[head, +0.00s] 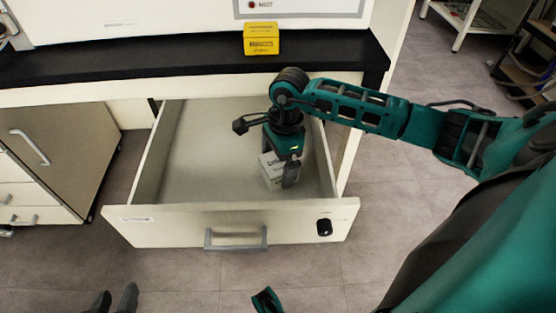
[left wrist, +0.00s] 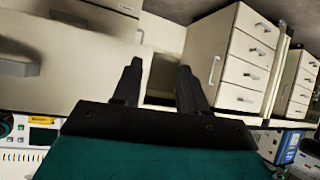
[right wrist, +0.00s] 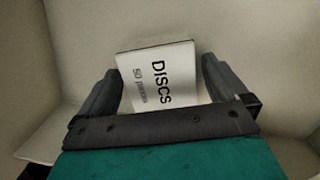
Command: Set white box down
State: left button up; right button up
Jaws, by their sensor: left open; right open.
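The white box (head: 269,172) stands inside the open drawer (head: 190,160), toward its right side. In the right wrist view the white box (right wrist: 158,82) shows the printed word "DISCS". My right gripper (head: 284,172) reaches down into the drawer over the box. Its fingers (right wrist: 163,92) are open, one on each side of the box, with gaps visible at the sides. The gripper partly hides the box in the head view. My left gripper (head: 118,299) is at the bottom left of the head view, low in front of the drawer. It is open and empty in the left wrist view (left wrist: 157,85).
A yellow box (head: 261,40) sits on the black countertop (head: 180,60) above the drawer. The drawer front with its handle (head: 236,238) juts out over the floor. A cabinet (head: 60,150) stands at the left. The drawer's left part is clear.

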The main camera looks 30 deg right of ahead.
pick_arm(q)
jog(key=p, duration=0.1)
jog(key=a+r+p, duration=0.1)
jog(key=p, duration=0.1)
jog(key=shift+s+r, duration=0.15)
jog(key=shift+r, duration=0.1)
pick_arm(e)
notch_tip(320, 180, up, 12)
jog(key=d, duration=0.1)
jog(key=shift+d, duration=0.2)
jog(key=shift+s, duration=0.1)
